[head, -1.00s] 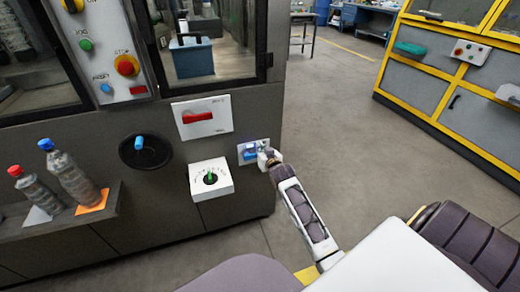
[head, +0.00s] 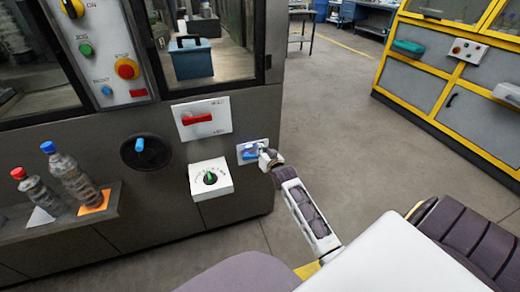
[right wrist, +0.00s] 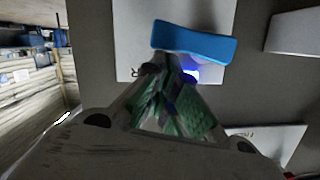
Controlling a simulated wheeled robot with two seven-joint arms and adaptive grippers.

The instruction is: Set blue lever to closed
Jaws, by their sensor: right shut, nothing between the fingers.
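The blue lever (head: 249,153) sits on a small pale plate at the right end of the dark machine front. In the right wrist view the blue lever (right wrist: 194,42) is a wide bar lying across the plate, slightly tilted. My right gripper (head: 263,151) is at the right side of the lever. In the wrist view its fingertips (right wrist: 170,65) are together just below the bar; whether they touch it I cannot tell. The gripper partly covers the plate in the head view. My left gripper is not in view.
A red lever (head: 197,118) on a white plate is above left. A white dial box (head: 211,178) with a green pointer juts out below left. A blue knob (head: 139,145) sits in a round black recess. Bottles (head: 73,178) stand on a shelf. Floor to the right is free.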

